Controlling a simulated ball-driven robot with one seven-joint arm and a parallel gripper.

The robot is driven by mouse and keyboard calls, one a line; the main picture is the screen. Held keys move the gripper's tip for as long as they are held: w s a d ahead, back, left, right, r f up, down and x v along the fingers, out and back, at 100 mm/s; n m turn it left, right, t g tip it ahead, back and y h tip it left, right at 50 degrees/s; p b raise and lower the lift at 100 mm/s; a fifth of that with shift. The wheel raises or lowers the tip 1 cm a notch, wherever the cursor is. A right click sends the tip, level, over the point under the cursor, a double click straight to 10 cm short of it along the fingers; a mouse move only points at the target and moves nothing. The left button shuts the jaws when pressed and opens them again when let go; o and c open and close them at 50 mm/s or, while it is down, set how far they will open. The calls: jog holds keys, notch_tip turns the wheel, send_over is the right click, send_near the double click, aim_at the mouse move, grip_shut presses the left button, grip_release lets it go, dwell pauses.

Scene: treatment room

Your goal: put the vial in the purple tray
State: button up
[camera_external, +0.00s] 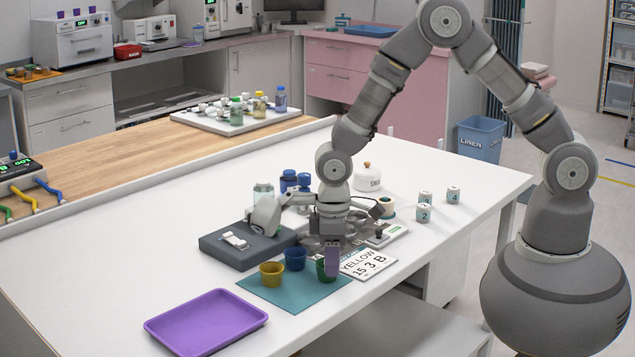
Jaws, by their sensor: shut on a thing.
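The purple tray (207,322) lies empty on the white table at the front left. My gripper (332,268) points down right of the tray, at the green cup (321,271) on the teal mat. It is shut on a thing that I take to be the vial. A purple-grey piece shows at the fingertips, but I cannot tell whether it is the vial or a finger. The gripper hides part of the green cup. I cannot tell its height above the mat.
Yellow (271,273) and blue (295,259) cups stand on the teal mat (290,296). The table between mat and tray is clear.

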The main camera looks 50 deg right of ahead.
jog(key=shift+n, duration=0.6)
jog(key=s+a, duration=0.1)
jog(key=a, duration=0.2)
jog(key=s+a, duration=0.2)
jog(key=a, duration=0.1)
jog(key=s+a, duration=0.1)
jog(key=a, duration=0.2)
jog(key=shift+s+r, duration=0.1)
jog(key=shift+s, duration=0.3)
jog(key=b, duration=0.3)
send_over(239, 322)
jog(key=shift+f, duration=0.8)
jog(key=shift+f+b, duration=1)
jog(key=shift+f, duration=0.7)
jog(key=shift+f, duration=0.15)
jog(key=o, duration=0.7)
notch_tip(239, 322, up, 12)
jog(key=p, duration=0.3)
jog(key=shift+p, duration=0.3)
